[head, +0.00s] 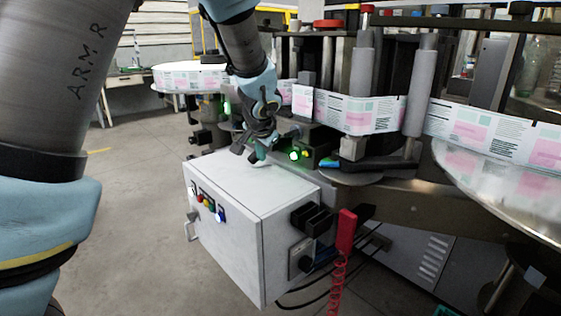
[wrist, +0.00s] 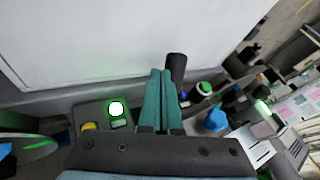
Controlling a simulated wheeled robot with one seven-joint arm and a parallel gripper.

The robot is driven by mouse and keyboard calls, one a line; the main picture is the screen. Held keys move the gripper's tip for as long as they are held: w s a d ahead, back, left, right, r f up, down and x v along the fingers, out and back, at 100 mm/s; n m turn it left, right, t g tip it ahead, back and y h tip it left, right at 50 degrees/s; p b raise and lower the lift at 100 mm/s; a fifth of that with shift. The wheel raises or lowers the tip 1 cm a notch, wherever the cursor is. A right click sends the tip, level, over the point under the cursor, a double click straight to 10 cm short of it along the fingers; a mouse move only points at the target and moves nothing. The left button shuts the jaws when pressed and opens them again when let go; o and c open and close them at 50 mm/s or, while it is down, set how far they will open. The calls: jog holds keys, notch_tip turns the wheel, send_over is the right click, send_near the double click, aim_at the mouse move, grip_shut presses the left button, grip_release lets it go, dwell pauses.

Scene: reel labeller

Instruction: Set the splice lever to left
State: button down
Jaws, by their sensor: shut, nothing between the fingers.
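My gripper (head: 257,156) is shut and empty, low over the far edge of the white cabinet's top, left of a small box with a lit green button (head: 294,155). In the wrist view its teal fingers (wrist: 161,98) are pressed together. A dark cylindrical grip (wrist: 176,66), which may be the splice lever's handle, stands right at the fingertips, on their right side. I cannot tell whether they touch. Its base is hidden behind the fingers, so its setting cannot be read. In the head view my gripper and arm hide this spot.
The white cabinet (head: 245,185) stands close in front, with a red handle (head: 346,232) at its right. Label web (head: 345,113) runs around rollers behind. In the wrist view a lit green button (wrist: 115,108) and a blue knob (wrist: 215,120) flank the fingers.

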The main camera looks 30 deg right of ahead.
aim_at(251, 156)
jog(key=shift+w+a, duration=0.3)
jog(key=shift+w, duration=0.6)
jog(key=shift+w+a, duration=0.3)
jog(key=shift+w, duration=0.6)
jog(key=shift+w+r, duration=0.1)
jog(key=shift+w, duration=0.05)
